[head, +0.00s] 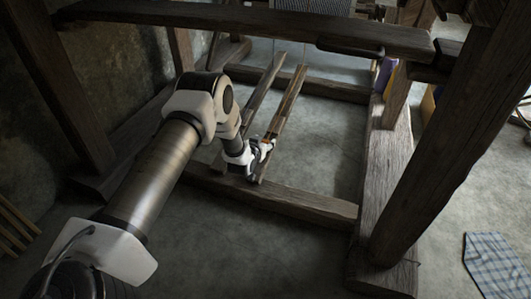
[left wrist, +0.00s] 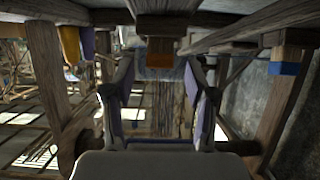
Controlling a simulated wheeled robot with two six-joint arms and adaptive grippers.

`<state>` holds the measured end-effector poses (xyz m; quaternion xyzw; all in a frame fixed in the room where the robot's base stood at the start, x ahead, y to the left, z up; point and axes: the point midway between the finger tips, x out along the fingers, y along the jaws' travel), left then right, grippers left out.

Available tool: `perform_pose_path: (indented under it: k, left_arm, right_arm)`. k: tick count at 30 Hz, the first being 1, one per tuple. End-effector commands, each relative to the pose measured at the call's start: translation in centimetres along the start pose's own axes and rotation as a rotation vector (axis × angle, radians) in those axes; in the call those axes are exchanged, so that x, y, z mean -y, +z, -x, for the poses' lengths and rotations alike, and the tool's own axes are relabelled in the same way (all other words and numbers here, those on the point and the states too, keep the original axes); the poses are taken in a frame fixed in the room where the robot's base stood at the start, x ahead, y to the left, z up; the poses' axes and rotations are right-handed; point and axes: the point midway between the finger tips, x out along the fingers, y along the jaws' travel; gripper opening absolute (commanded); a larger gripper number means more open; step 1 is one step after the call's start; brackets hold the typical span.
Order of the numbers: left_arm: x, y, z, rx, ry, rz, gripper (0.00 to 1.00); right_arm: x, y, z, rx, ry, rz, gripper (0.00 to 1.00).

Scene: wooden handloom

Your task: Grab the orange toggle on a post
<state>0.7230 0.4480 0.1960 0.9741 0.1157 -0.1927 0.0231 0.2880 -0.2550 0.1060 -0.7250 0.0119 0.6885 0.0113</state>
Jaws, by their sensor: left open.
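The orange toggle (left wrist: 159,63) shows in the left wrist view straight ahead, under a dark wooden part, between my open fingers. In the head view a small orange spot (head: 267,139) shows at the fingertips, partly covered by the gripper. My left gripper (head: 266,148) is open over the two narrow wooden bars of the loom. Its two fingers stand on either side of the toggle in the left wrist view (left wrist: 160,75). I cannot tell whether either finger touches it. My right gripper is not in view.
Two narrow bars (head: 283,112) run away from a low front beam (head: 285,196). A thick upper beam (head: 240,28) crosses above. Heavy posts (head: 440,150) stand at the right. A checked cloth (head: 490,262) lies on the floor. A post with a blue band (left wrist: 283,68) shows at the wrist view's right.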

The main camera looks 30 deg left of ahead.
Motion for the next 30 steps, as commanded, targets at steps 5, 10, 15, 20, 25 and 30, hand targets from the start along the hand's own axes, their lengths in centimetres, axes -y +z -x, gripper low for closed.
perform_pose_path:
  k: [5,10,15,20,25,30]
  left_arm:
    - [0.0,0.4,-2.4,0.0,0.0,0.0,0.56]
    - [0.0,0.1,-2.3,0.002,0.0,0.0,0.56]
    - [0.0,0.1,-2.3,0.002,0.0,0.0,0.11]
    - [0.0,0.1,-2.3,0.002,0.001,0.0,0.09]
    - [0.0,0.1,-2.3,0.002,0.001,-0.001,0.09]
    - [-0.1,-0.6,-2.0,0.002,0.001,-0.001,0.09]
  right_arm:
    - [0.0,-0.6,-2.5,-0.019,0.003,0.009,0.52]
    - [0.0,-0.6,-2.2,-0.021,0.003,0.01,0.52]
    - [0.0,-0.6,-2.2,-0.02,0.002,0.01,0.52]
    - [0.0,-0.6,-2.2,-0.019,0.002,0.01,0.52]
    - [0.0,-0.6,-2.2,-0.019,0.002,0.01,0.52]
    - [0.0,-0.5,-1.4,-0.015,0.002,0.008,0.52]
